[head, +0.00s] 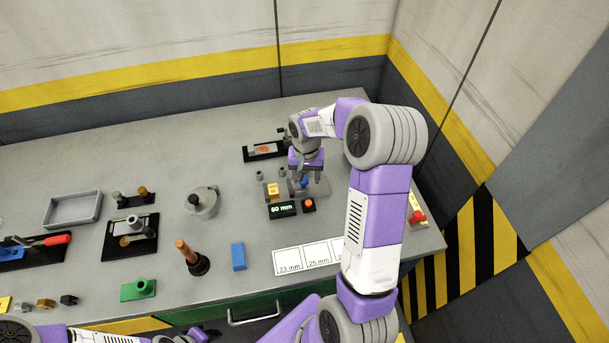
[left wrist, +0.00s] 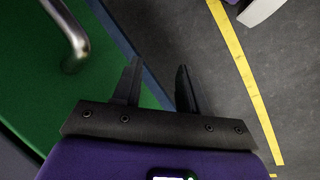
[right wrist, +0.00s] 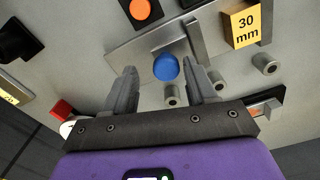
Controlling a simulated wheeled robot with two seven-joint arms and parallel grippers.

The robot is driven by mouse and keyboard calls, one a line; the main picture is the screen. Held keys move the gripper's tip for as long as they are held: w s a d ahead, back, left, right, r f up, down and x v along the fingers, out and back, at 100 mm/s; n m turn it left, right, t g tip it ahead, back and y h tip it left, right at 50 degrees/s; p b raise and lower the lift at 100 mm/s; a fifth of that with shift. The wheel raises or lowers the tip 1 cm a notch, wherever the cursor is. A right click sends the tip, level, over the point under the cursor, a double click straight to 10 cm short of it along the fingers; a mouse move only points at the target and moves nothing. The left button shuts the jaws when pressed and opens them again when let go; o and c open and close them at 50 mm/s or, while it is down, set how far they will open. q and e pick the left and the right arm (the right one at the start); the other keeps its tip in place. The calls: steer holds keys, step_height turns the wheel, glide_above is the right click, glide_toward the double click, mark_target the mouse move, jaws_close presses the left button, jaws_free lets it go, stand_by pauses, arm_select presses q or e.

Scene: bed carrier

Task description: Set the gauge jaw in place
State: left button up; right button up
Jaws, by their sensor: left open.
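The gauge (head: 318,189) is a grey metal fixture on the bench, with a display (head: 283,210) reading 60 mm. Its upright metal jaw plate shows in the right wrist view (right wrist: 194,40), beside a blue round knob (right wrist: 165,67). A yellow block marked 30 mm (right wrist: 243,27) stands beside the plate. My right gripper (head: 305,175) is over the gauge. In its wrist view the right gripper (right wrist: 163,82) is open and empty, its fingers either side of the knob and apart from it. My left gripper (left wrist: 156,72) is open and empty, by the bench's green front.
An orange button (head: 309,205) sits beside the display. White cards marked in mm (head: 288,261), a blue block (head: 238,256) and a round grey weight (head: 202,203) lie nearby. A black tray (head: 265,150) is behind the gauge. A red emergency button (head: 418,217) is at the right edge.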

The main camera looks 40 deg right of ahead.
mark_target(305, 179)
steer(key=shift+a, duration=0.1)
steer(key=shift+w+r, duration=0.1)
steer(key=shift+r, duration=0.15)
step_height(305, 179, up, 7)
steer(key=shift+r+p, duration=0.1)
steer(key=shift+p, duration=0.6)
